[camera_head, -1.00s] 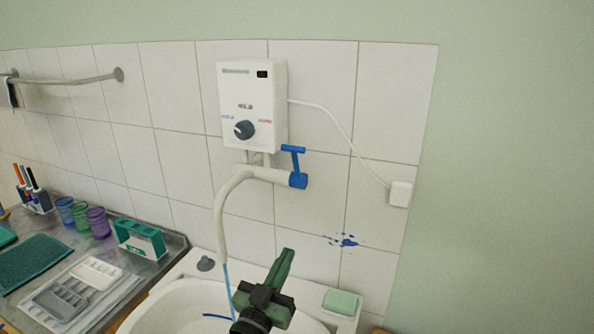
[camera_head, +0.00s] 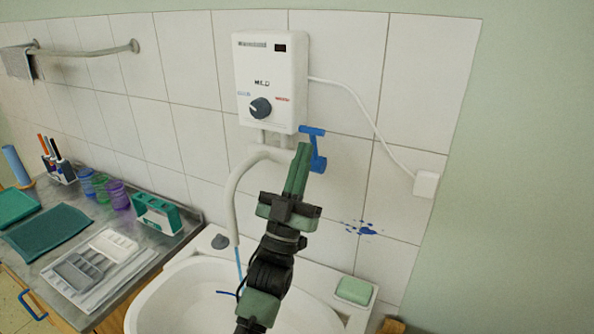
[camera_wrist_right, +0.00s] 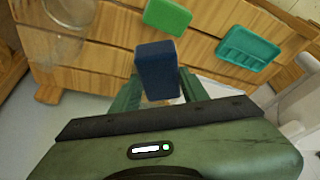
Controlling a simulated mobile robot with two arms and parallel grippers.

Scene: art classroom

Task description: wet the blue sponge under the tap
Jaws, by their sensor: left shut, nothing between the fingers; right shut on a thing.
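The blue sponge (camera_wrist_right: 157,70) is a dark blue block held upright between the fingers of my right gripper (camera_wrist_right: 158,95), which shows only in the right wrist view. In the head view, the tap (camera_head: 240,190) has a grey curved spout with a thin blue water stream (camera_head: 239,262) falling into the white basin (camera_head: 190,276). Its blue handle (camera_head: 314,132) is on the right. My left gripper (camera_head: 302,158) is shut and empty, with its tips overlapping the handle in the picture. I cannot tell whether they touch it.
A white water heater (camera_head: 270,80) hangs above the tap. A pale green soap bar (camera_head: 354,290) lies on the basin's right ledge. The counter at left holds cups (camera_head: 118,194), a teal-and-white holder (camera_head: 157,213) and a grey palette (camera_head: 82,268). The right wrist view shows wooden drawers (camera_wrist_right: 100,57).

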